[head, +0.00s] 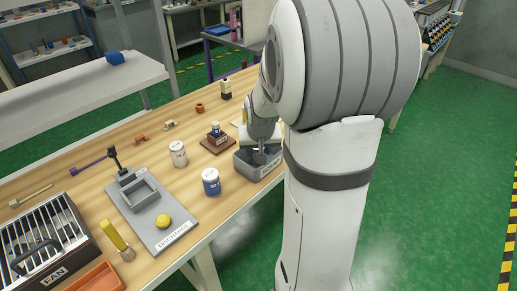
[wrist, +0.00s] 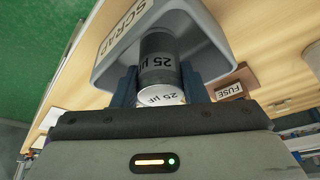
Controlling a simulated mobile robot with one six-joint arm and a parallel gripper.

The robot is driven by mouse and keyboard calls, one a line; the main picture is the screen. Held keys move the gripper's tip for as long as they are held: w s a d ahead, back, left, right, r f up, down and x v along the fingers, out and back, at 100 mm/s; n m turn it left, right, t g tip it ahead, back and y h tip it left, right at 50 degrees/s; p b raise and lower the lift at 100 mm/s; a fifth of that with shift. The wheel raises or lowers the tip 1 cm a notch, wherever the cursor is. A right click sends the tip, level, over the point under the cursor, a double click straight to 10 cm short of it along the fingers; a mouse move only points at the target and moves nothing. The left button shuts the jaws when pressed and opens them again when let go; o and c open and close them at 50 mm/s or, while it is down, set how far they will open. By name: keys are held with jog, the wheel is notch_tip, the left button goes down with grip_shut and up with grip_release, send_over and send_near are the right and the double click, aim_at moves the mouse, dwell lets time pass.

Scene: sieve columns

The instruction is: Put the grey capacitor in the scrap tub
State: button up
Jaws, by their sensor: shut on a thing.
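The grey capacitor (wrist: 157,52) is a dark grey cylinder marked 25 µF, with a pale end towards the wrist camera. My gripper (wrist: 158,88) is shut on it, one finger on each side. The scrap tub (wrist: 213,62) is a grey open box labelled SCRAP, and the capacitor's far end shows against its inside. In the head view the tub (head: 250,171) stands at the table's right edge, with my gripper (head: 260,153) pointing down into its opening. The capacitor is hard to make out there. I cannot tell whether it touches the tub floor.
A fuse block (head: 217,143) on a brown base stands left of the tub. A blue-and-white can (head: 211,182) and a pale can (head: 178,153) stand nearby. A grey discharge plate (head: 151,215) with a yellow button and a fan box (head: 40,245) are further left.

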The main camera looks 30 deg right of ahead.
jog(key=o, duration=1)
jog(key=shift+s+r+p, duration=0.1)
jog(key=shift+r+p, duration=0.25)
jog(key=shift+r, duration=0.25)
jog(key=p+v, duration=0.1)
jog(key=v, duration=1)
jog(key=s+a+f+n, duration=0.1)
jog(key=s+a, duration=0.3)
jog(key=s+a+f+n+g+y, duration=0.1)
jog(key=s+a, duration=0.3)
jog(key=s, duration=0.1)
jog(key=s+a+f+n+g, duration=0.1)
jog(key=s+a+n, duration=0.1)
jog(key=s+a, duration=0.2)
jog(key=shift+s+a+f+y, duration=0.1)
jog(key=shift+s+a+y, duration=0.05)
jog(key=shift+s, duration=0.2)
jog(key=shift+s+a+f+y, duration=0.1)
jog(key=shift+s+y, duration=0.05)
jog(key=shift+s, duration=0.2)
